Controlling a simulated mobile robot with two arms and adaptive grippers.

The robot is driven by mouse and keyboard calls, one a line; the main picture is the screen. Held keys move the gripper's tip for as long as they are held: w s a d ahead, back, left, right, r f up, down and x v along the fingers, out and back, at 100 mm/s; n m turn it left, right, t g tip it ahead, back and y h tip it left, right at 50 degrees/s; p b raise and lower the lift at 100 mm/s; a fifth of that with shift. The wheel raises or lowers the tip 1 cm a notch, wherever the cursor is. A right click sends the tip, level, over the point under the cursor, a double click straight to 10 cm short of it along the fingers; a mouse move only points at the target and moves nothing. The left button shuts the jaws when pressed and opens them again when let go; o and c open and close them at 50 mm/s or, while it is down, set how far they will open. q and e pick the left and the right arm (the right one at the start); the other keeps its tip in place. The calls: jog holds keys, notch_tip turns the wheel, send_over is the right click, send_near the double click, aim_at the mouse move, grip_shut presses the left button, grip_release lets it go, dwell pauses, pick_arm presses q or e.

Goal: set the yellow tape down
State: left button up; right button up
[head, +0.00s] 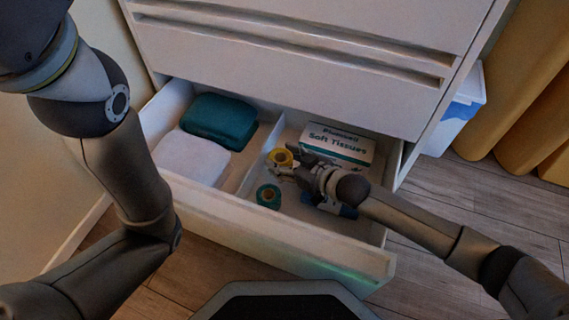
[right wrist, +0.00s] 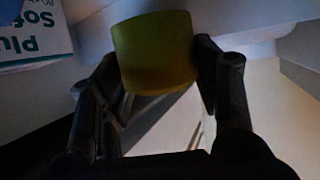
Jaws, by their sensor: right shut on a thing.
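The yellow tape (head: 281,157) is a small roll in the right compartment area of the open drawer (head: 283,238), close to the divider. My right gripper (head: 292,163) reaches in from the right and is shut on it. In the right wrist view the yellow tape (right wrist: 155,55) sits between the two dark fingers (right wrist: 160,80). I cannot tell whether its underside touches the drawer floor. My left arm shows at the left, but its gripper is out of view.
A green tape roll (head: 268,196) lies in the same compartment, in front of the yellow one. A tissue box (head: 338,143) stands behind. A blue item (head: 348,212) is partly hidden under my right wrist. The left compartment holds a teal bundle (head: 219,121) and a white one (head: 192,157).

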jog(key=shift+r, duration=0.15)
jog(key=shift+f, duration=0.65)
jog(key=o, duration=1)
jog(key=shift+r, duration=0.15)
